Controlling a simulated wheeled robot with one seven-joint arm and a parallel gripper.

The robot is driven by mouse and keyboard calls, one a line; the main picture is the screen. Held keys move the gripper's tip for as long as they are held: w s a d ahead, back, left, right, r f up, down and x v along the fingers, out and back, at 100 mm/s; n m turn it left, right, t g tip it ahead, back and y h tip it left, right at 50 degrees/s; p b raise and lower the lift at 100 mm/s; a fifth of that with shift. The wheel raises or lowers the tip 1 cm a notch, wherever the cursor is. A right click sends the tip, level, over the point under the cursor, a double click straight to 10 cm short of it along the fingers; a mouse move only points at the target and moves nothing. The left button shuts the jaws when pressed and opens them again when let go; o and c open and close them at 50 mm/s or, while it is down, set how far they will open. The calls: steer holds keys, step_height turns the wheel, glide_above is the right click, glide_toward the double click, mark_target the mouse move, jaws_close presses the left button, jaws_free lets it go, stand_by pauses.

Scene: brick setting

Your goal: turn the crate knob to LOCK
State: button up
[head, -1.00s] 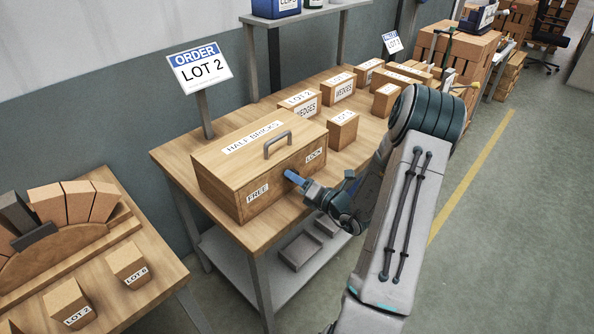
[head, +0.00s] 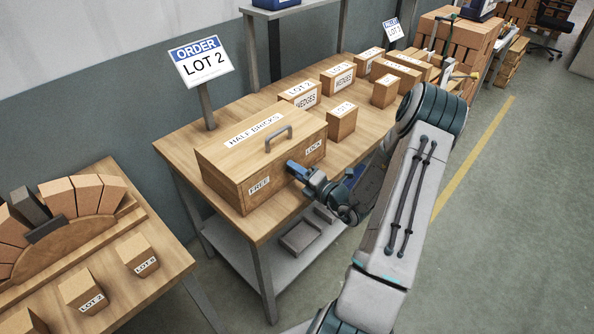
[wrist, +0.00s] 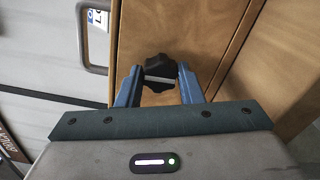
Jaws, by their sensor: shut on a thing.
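The wooden crate (head: 222,187) stands on the table. Its lid reads HALF BRICKS and has a grey handle (head: 278,137). Its front carries a FREE label (head: 259,186) on the left and a LOCK label (head: 314,147) on the right. My gripper (head: 290,166) is at the crate front between the two labels. In the wrist view the blue fingers are shut on a dark lobed knob (wrist: 160,66) with a pale bar across it. The knob is hidden behind my gripper in the head view, and I cannot tell which label it points to.
Labelled brick boxes, such as a LOT 2 wedges box (head: 300,96), stand behind and to the right of the crate. An order sign (head: 201,62) reading LOT 2 rises behind it. Another table (head: 160,286) with a brick arch is at left.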

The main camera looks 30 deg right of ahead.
steer(key=o, duration=1)
steer(key=shift+c, duration=0.2)
steer(key=shift+s, duration=0.1)
steer(key=b+v, duration=0.2)
steer(key=v, duration=1.1)
steer(key=shift+s+d+b, duration=0.15)
steer(key=shift+s+b, duration=0.15)
steer(key=shift+s, duration=0.05)
